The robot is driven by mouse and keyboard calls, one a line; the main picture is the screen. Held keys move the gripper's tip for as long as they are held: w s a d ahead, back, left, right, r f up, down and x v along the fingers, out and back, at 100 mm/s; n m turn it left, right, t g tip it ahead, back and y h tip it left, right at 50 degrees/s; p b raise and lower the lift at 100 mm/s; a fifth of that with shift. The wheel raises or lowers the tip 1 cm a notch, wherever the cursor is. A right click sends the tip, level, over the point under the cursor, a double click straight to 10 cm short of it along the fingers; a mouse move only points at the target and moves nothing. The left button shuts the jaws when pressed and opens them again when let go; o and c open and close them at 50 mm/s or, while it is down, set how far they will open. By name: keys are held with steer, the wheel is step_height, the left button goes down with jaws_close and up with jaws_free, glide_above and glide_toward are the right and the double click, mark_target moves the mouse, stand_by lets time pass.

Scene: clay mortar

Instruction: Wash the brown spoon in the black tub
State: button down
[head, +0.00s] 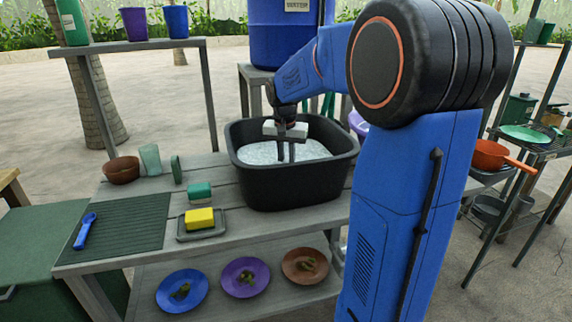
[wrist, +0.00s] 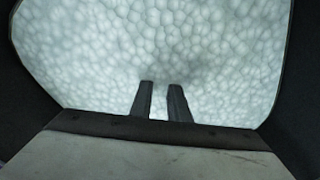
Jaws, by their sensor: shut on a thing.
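The black tub (head: 290,188) stands on the grey wooden counter, full of white foam (head: 255,153). The foam also fills most of the wrist view (wrist: 150,35). My gripper (head: 286,158) points down into the tub, its fingertips at or in the foam. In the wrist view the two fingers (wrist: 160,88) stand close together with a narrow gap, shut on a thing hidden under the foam. No part of the brown spoon shows in either view; the held thing appears to be that spoon, judging by its place.
Left of the tub are a yellow sponge (head: 200,218) on a dish, a green sponge (head: 199,193), a brown bowl (head: 122,170) and a green cup (head: 150,159). A blue utensil (head: 84,231) lies on the ribbed drying mat (head: 130,226). Plates (head: 245,277) sit on the lower shelf.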

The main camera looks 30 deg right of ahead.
step_height(320, 180, up, 18)
steer(key=shift+f, duration=0.15)
stand_by(1.5)
stand_by(1.0)
step_height(320, 180, up, 4)
steer(key=shift+f, duration=0.1)
stand_by(0.4)
